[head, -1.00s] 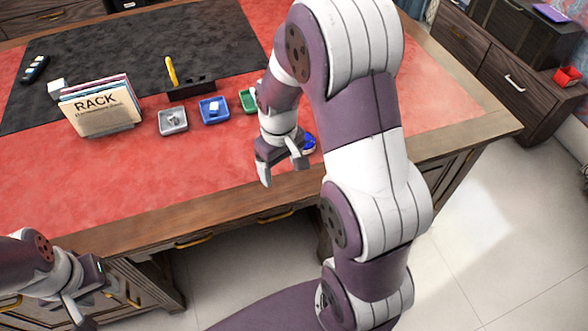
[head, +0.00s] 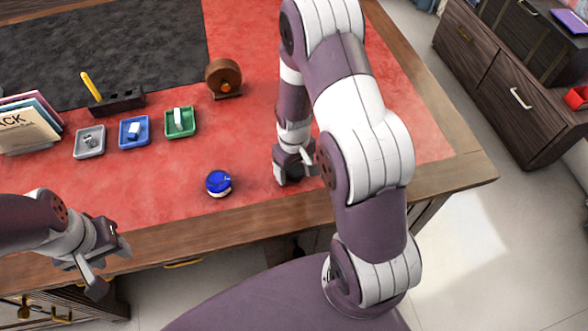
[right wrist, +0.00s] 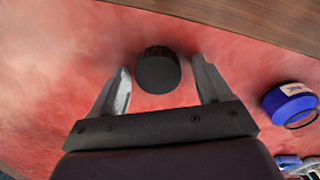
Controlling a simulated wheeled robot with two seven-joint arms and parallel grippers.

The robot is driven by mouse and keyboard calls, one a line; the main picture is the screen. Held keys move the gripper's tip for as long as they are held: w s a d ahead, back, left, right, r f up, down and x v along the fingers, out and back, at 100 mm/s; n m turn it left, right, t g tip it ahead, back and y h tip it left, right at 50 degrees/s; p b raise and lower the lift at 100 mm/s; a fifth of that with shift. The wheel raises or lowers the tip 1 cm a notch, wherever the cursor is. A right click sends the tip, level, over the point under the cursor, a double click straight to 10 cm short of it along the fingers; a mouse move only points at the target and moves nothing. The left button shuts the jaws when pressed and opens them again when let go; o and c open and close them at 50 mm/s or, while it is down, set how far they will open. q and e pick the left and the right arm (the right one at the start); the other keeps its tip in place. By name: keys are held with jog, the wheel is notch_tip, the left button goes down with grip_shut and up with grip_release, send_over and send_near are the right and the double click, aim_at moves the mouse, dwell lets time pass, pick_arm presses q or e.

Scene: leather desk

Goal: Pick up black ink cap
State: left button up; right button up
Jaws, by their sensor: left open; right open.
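The black ink cap (right wrist: 158,71) is a short black ridged cylinder on the red desk top. In the right wrist view it lies between the fingertips of my open right gripper (right wrist: 160,85), with a gap on each side. In the head view my right gripper (head: 296,170) is low over the desk near its front right, and the cap cannot be made out there. A blue ink bottle (head: 218,182) stands to its left; it also shows in the right wrist view (right wrist: 290,103). My left gripper (head: 107,262) is open and empty in front of the desk's front edge.
Grey (head: 90,142), blue (head: 134,131) and green (head: 181,122) small trays stand in a row, each with something in it. A pen holder (head: 117,103), a brown round dispenser (head: 223,79) and a file rack (head: 27,122) stand around them. The desk's wooden edge (head: 240,229) runs along the front.

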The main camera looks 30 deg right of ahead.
jog(key=shift+d, duration=0.15)
jog(key=shift+c, duration=0.6)
jog(key=c, duration=0.9)
jog(key=shift+r, duration=0.15)
